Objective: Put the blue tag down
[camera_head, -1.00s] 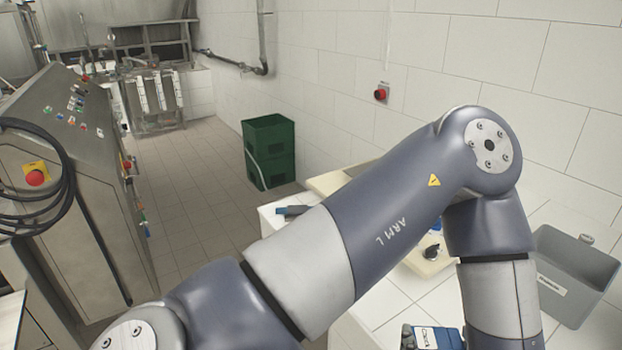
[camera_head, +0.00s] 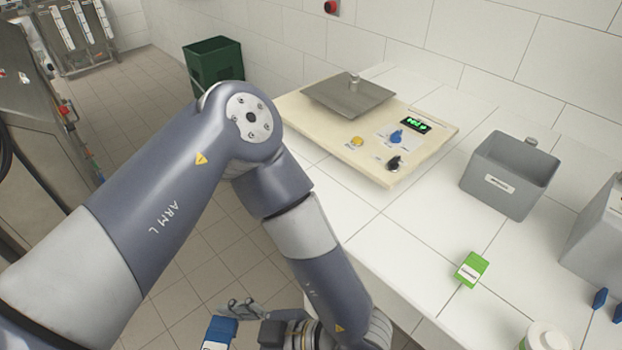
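The blue tag (camera_head: 219,333), a blue block with a pale label band, shows at the bottom edge of the head view, partly cut off. My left gripper (camera_head: 238,313) is beside it, its grey fingers against the block. The block is over the floor, left of the counter's front edge, with nothing visible under it, so it appears held by my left gripper. The far finger is partly hidden. My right gripper is out of view.
The white tiled counter (camera_head: 420,235) carries a cream scale panel (camera_head: 325,140) with a steel plate and knobs, a grey bin (camera_head: 508,180), a green box (camera_head: 471,269), a white round container (camera_head: 546,336) and blue pieces (camera_head: 600,298) at right. Counter between panel and green box is clear.

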